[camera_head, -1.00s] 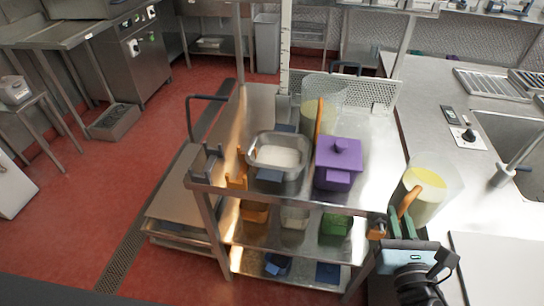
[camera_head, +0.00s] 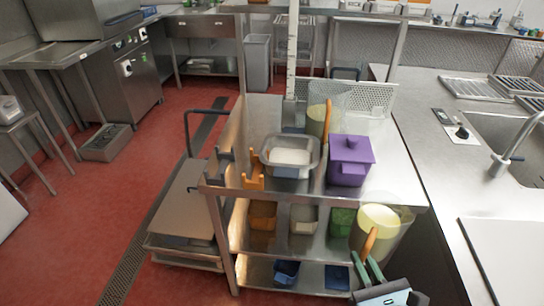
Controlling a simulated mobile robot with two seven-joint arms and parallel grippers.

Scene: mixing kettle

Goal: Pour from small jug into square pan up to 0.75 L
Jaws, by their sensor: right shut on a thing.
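The square pan (camera_head: 271,171) is a metal pan with pale white contents, standing on the top shelf of the cart. The small jug (camera_head: 402,230) is clear with pale yellow contents and an orange handle. It is in front of the cart's right front corner, apart from the pan and to its lower right. My right gripper (camera_head: 370,268) has green fingers and is shut on the jug's orange handle. The jug looks about upright; its lower part is partly hidden. My left gripper is not in view.
A purple lidded pot (camera_head: 350,162) stands right of the pan. Behind it is a larger clear jug (camera_head: 345,100) with an orange handle. A perforated panel and a tall scale post (camera_head: 292,55) stand at the back. A counter with a sink (camera_head: 500,130) lies right.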

